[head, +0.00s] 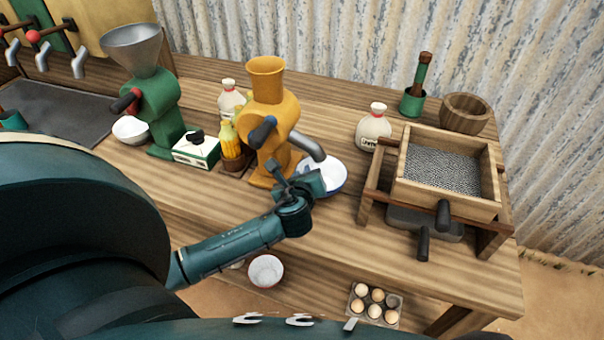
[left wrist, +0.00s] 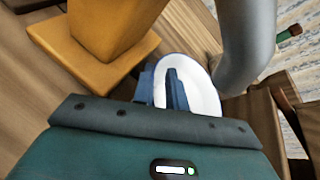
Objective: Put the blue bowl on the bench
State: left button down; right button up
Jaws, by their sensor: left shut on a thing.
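The blue bowl (head: 331,178), white inside with a blue rim, is under the grey spout of the yellow mill on the wooden bench (head: 215,205). My left gripper (head: 304,181) is shut on the near-left side of its rim and hides part of it. In the left wrist view the bowl (left wrist: 205,90) shows its white inside beyond the two blue fingers (left wrist: 162,88). I cannot tell whether the bowl touches the bench top. My right gripper is not in view.
The yellow mill (head: 268,110) stands close behind my left gripper. A wooden sieve frame (head: 450,205) stands to the right, with a white sack (head: 374,128) behind it. Another bowl (head: 265,271) and an egg tray (head: 375,304) lie lower in front. The bench's front left strip is clear.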

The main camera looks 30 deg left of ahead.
pick_arm(q)
jog(key=c, duration=1.4)
grip_release()
jog(key=v, duration=1.2)
jog(key=shift+p, duration=0.35)
